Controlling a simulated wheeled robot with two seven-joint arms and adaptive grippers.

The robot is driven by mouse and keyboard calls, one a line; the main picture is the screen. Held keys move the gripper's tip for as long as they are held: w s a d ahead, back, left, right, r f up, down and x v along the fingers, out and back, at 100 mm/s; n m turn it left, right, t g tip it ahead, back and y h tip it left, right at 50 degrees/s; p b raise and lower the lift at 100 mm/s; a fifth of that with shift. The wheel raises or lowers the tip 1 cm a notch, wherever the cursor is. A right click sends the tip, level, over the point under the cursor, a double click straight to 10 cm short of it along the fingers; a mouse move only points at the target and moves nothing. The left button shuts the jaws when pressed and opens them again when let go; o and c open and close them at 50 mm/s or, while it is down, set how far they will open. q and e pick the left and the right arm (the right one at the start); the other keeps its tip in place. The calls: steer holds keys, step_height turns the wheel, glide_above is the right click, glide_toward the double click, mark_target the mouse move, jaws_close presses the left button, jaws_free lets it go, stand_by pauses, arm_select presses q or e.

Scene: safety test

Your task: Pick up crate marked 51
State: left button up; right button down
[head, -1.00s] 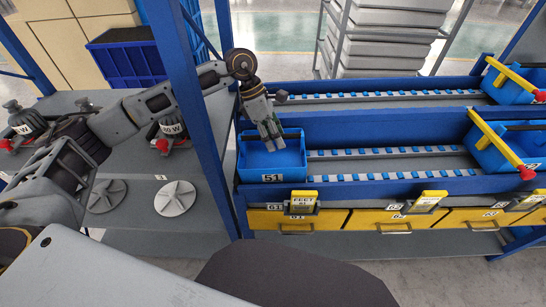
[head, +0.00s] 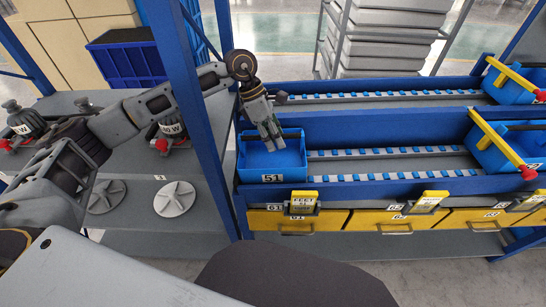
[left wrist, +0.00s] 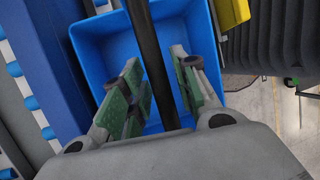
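The blue crate (head: 285,166) marked 51 sits at the left end of the lower roller lane of the rack. A dark handle bar (head: 290,134) runs across its top. My left gripper (head: 269,143) points down over the crate at this bar. In the left wrist view, the gripper's green-padded fingers (left wrist: 160,92) are apart, one on each side of the black bar (left wrist: 146,40), with gaps showing beside it. The blue crate (left wrist: 98,50) lies beyond them and looks empty where visible. My right gripper is not in view.
Blue rack posts (head: 190,110) stand left of the crate. Blue crates with yellow bars (head: 497,145) stand at the right ends of the lanes. Yellow drawers (head: 390,221) lie below. The roller lane (head: 390,152) right of the crate is clear.

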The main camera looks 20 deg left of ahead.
arm_select(q)
steer(key=c, duration=0.5)
jaws_close()
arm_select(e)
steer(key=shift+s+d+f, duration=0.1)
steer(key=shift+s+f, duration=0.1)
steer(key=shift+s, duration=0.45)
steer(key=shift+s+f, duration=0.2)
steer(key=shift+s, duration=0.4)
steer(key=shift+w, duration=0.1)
